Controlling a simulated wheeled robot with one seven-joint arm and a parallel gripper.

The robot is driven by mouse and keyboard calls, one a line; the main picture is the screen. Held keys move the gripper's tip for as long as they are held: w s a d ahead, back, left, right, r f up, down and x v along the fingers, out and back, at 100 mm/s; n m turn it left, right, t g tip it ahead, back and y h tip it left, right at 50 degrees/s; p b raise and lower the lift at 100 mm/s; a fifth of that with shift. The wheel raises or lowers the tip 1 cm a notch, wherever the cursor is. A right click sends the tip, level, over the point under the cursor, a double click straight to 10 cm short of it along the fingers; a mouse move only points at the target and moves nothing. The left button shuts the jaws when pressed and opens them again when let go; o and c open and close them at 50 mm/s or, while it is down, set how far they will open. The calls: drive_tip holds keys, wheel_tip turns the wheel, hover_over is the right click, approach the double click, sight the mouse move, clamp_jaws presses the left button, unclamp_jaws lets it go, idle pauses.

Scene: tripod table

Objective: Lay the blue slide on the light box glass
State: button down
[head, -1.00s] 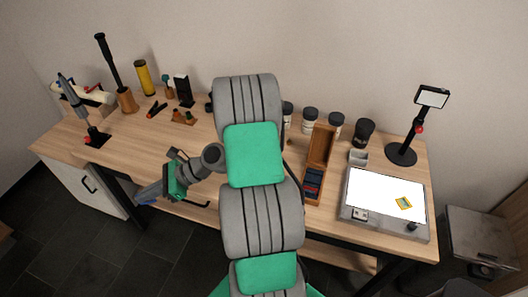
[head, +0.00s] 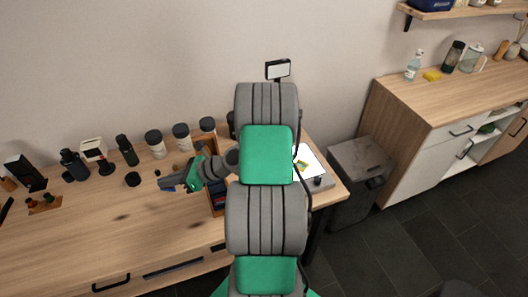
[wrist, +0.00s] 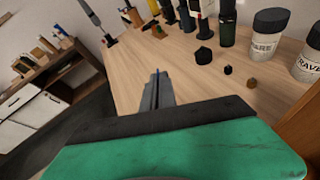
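My gripper (head: 172,184) is held above the table, left of my arm in the head view. Its fingers (wrist: 157,92) look closed, with a thin blue edge (wrist: 156,72) between the tips in the wrist view. This looks like the blue slide seen edge-on; blue also shows at the gripper in the head view. The light box (head: 319,184) stands at the table's right end, partly hidden behind my arm. A yellow slide (head: 302,164) lies on its white glass (head: 311,158). My gripper is well left of the light box.
A wooden slide box (head: 216,209) stands between my gripper and the light box, partly hidden. Several dark-lidded jars (head: 155,143) line the table's back. A magnifier head (head: 278,69) rises behind my arm. The table's front left is clear.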

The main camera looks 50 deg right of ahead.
drive_tip(key=s+d+f+m+t+h, duration=0.1)
drive_tip(key=s+d+m+h, duration=0.3)
drive_tip(key=d, duration=0.6)
drive_tip(key=s+d+f+m+t+h, duration=0.1)
drive_tip(key=s+d+m+h, duration=0.3)
drive_tip(key=d, duration=0.7)
drive_tip(key=s+d+f+m+t+h+p, duration=0.1)
drive_tip(key=s+d+m+h, duration=0.3)
drive_tip(key=s+d+m, duration=0.4)
drive_tip(key=shift+d+f+m+t, duration=0.2)
drive_tip(key=shift+d+m, duration=0.35)
drive_tip(key=shift+d, duration=0.25)
drive_tip(key=shift+d+f+m+t, duration=0.2)
drive_tip(key=shift+d+m, duration=0.35)
drive_tip(key=shift+d, duration=0.25)
wheel_tip(320, 180, down, 6)
drive_tip(key=b, duration=0.6)
drive_tip(key=shift+f, duration=0.25)
drive_tip(key=c, duration=1.6)
unclamp_jaws()
